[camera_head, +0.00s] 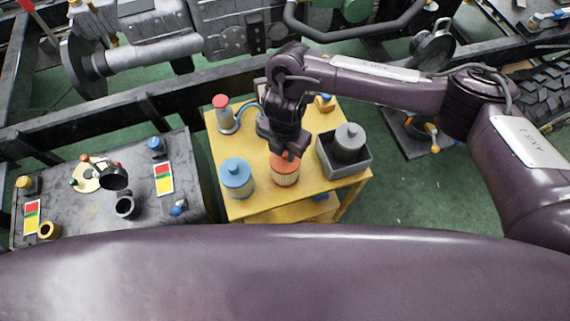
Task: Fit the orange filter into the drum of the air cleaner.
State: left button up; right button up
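The orange filter (285,175) stands upright on the yellow cart (248,207), at its front middle, between a blue canister and a grey bin. My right gripper (284,150) points down right over the filter and hides part of its top. I cannot tell whether its fingers touch the filter or whether they are open or shut. A dark round housing with an open-looking front (432,46) sits on the chassis frame at the upper right; it may be the air cleaner drum, but its inside is too small to make out. My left gripper is not in view.
The blue canister (236,180) stands left of the filter. The grey bin (327,160) at the right holds a grey canister (349,142). A red-capped bottle (226,118) stands behind. A dark table (85,215) with small parts is at the left. Chassis rails (110,118) run behind the cart.

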grip_shut()
jog(key=shift+r, duration=0.1)
